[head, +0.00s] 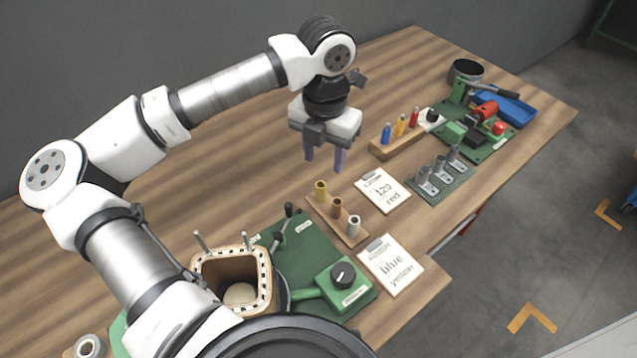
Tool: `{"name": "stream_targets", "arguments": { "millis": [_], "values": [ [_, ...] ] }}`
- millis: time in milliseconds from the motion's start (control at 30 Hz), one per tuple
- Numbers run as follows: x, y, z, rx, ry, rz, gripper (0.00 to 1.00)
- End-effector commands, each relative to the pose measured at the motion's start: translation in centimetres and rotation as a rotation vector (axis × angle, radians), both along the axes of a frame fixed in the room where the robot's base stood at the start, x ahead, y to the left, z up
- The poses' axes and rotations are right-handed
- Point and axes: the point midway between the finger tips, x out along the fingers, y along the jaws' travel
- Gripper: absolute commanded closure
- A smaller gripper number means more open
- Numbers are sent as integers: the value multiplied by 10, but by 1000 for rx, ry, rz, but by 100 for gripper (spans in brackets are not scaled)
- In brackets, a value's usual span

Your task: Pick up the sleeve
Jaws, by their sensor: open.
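A wooden strip (327,217) holds three small upright cylinders that look like sleeves: a yellow one (321,191), a brown one (337,208) and a whitish one (354,226). I cannot tell which one the task means. My gripper (324,163) points down with its two fingers apart and nothing between them. It appears above the table, behind the yellow cylinder in the picture and apart from it. No part of the strip is hidden by the gripper.
A second wooden rack (408,140) holds blue, yellow and red pieces. Two lettered clipboards, one reading 120 red (382,190) and one reading blue yellow (390,264), lie right of the strip. A green winding fixture (305,262) stands in front. The table's left rear is bare.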

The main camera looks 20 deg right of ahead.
Motion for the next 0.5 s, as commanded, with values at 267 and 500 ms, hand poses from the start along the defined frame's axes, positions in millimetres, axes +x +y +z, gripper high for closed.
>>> {"name": "stream_targets", "arguments": {
  "millis": [267, 500],
  "values": [
    [0, 0, -47, -3, 3, 0, 55],
    [2, 1, -62, -4, 4, 0, 55]
  ]
}}
